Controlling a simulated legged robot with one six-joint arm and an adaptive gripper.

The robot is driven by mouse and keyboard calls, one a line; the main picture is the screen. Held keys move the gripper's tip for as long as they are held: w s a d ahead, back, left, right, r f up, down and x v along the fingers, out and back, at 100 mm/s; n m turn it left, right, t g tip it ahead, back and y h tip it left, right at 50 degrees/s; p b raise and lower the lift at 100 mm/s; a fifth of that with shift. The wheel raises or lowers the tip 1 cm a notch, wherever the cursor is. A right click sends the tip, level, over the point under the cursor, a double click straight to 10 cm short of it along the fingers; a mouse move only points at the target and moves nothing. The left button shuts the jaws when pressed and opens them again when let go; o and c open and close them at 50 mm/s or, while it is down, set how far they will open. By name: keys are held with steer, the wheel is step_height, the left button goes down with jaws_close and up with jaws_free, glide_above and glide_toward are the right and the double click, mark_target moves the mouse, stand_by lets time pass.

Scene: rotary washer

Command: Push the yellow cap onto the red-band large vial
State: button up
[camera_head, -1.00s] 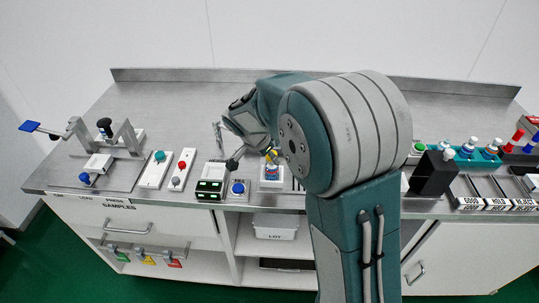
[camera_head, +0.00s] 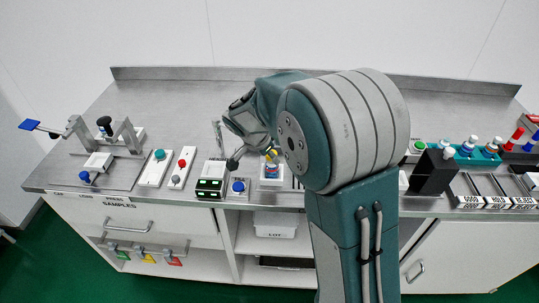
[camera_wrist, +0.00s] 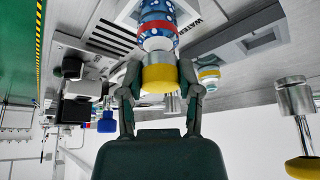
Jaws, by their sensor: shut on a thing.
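The yellow cap (camera_wrist: 159,76) sits between the two fingers of my gripper (camera_wrist: 160,84) in the wrist view, and the gripper is shut on it. The red-band large vial (camera_wrist: 158,27) is in line beyond the cap, blue with white spots and a red band. A pale neck shows between the vial's body and the cap; I cannot tell how far the cap is seated. In the head view the vial (camera_head: 271,171) stands upright on a white block, with the yellow cap (camera_head: 272,155) at its top. My arm hides most of my gripper there.
A box with green displays (camera_head: 209,188) and a blue button (camera_head: 238,187) stand left of the vial. A black stand (camera_head: 434,174) and racks of vials are at the right. The back of the steel bench is clear.

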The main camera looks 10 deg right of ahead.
steer(key=o, duration=1)
steer(key=shift+o, duration=0.2)
steer(key=v, duration=1.2)
